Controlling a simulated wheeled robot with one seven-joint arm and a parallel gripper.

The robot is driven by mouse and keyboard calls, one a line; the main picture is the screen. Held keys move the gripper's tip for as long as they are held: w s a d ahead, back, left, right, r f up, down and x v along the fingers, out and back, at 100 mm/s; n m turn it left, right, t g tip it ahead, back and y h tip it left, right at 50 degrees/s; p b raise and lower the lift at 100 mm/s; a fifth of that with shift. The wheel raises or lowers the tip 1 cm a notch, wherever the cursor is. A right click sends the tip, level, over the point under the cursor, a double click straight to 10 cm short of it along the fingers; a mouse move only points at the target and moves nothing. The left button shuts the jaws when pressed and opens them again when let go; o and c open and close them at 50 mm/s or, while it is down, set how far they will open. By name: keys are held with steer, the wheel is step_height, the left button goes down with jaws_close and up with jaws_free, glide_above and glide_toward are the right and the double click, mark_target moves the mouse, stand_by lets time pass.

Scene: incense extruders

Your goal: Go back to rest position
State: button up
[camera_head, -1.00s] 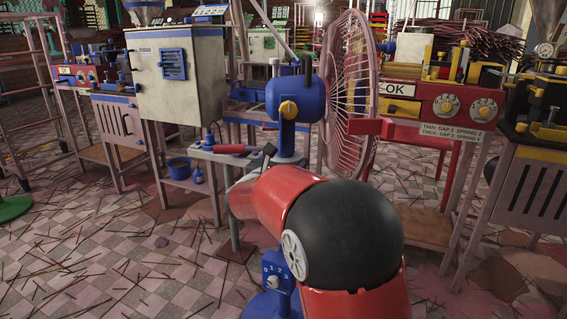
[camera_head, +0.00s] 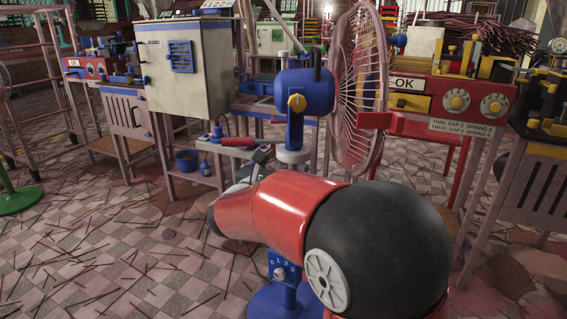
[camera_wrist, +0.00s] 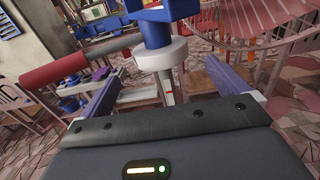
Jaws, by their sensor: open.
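My gripper (camera_wrist: 165,72) shows in the wrist view with its two fingers spread wide and nothing between them. Past the fingers stand the fan's white collar and blue post (camera_wrist: 158,52). A gap seems to lie between them and the fingers, though the depth is hard to judge. In the head view my red and black arm fills the lower middle and right, and my gripper is mostly hidden behind it. The pedestal fan (camera_head: 303,92), with a blue motor, yellow knob and pink cage, stands just beyond my arm.
A fan base with a dial (camera_head: 284,268) is close beneath my arm. A grey cabinet (camera_head: 184,68) stands on a frame at left. A red machine marked OK (camera_head: 440,98) is at right. Thin sticks litter the tiled floor (camera_head: 110,255), otherwise open at lower left.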

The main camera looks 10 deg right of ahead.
steer(key=s+d+f+m+g+y, duration=0.1)
steer(key=s+d+f+m+g, duration=0.2)
steer(key=s+m, duration=0.35)
steer(key=s+d+f+m+g+y, duration=0.1)
steer(key=s+d+m+g, duration=0.2)
steer(key=s+d+m, duration=0.3)
steer(key=s+d+f+m+g+y, duration=0.1)
steer(key=s+d+f+m+g, duration=0.2)
steer(key=s, duration=0.5)
steer(key=s+a+f+m+y, duration=0.3)
steer(key=s+a+m+y, duration=0.55)
steer(key=s+m, duration=0.5)
step_height(320, 180, up, 7)
steer(key=p, duration=0.7)
steer(key=shift+w+r+h, duration=0.2)
steer(key=shift+w+h, duration=0.15)
steer(key=shift+h, duration=0.1)
